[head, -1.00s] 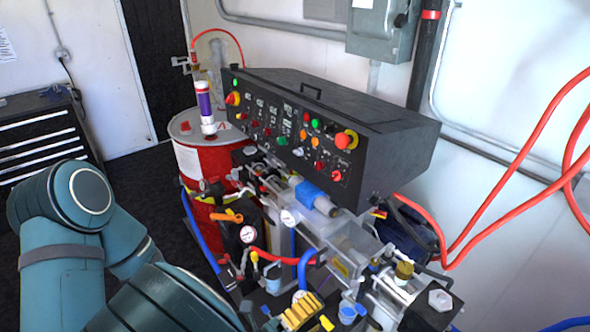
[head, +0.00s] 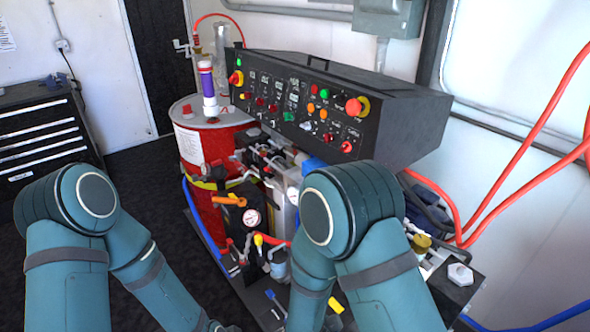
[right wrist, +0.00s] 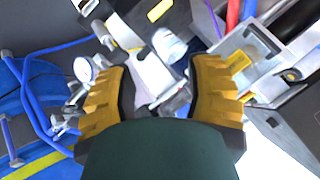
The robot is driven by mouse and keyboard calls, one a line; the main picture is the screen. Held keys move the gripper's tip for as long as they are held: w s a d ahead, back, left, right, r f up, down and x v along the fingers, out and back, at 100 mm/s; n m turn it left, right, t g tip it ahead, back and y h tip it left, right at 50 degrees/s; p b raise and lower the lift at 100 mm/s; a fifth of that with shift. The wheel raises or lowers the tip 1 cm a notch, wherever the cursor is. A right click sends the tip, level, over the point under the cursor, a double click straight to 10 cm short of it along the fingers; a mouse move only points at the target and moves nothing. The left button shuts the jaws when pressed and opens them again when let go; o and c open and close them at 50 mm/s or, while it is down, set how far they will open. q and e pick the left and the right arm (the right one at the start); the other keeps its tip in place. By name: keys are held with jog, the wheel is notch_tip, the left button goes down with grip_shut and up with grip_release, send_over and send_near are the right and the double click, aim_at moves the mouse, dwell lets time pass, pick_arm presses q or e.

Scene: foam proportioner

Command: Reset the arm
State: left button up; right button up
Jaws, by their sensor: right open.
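Both of my teal arms show in the head view, but neither gripper can be made out there. The left forearm runs down out of the picture. The right arm's bent elbow and forearm stand in front of the foam proportioner (head: 384,110) and hide its lower middle. In the right wrist view my right gripper (right wrist: 158,66) has its two yellow ribbed fingers spread, with nothing held between them. Behind the fingers lie pale fittings (right wrist: 165,45) of the machine; whether the fingers touch any of them I cannot tell.
A red drum (head: 205,150) with a purple and white cylinder (head: 207,92) on top stands left of the control panel. Red hoses (head: 520,140) hang at the right wall. A black tool chest (head: 38,140) stands at the far left. Dark floor is clear between chest and drum.

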pick_arm(q)
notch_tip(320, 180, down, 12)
jog(key=b, duration=1)
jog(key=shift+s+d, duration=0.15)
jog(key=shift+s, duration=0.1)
pick_arm(e)
jog(key=s+d+f+n+g+y, duration=0.1)
jog(key=s+f+n+g+y, duration=0.2)
jog(key=f+n, duration=0.3)
jog(key=s+d+f+n+g+y, duration=0.1)
jog(key=s+f+n+y, duration=0.4)
jog(key=f, duration=0.5)
jog(key=shift+s+d+n+g, duration=0.25)
jog(key=shift+s+n+g, duration=0.2)
jog(key=shift+n+g, duration=0.55)
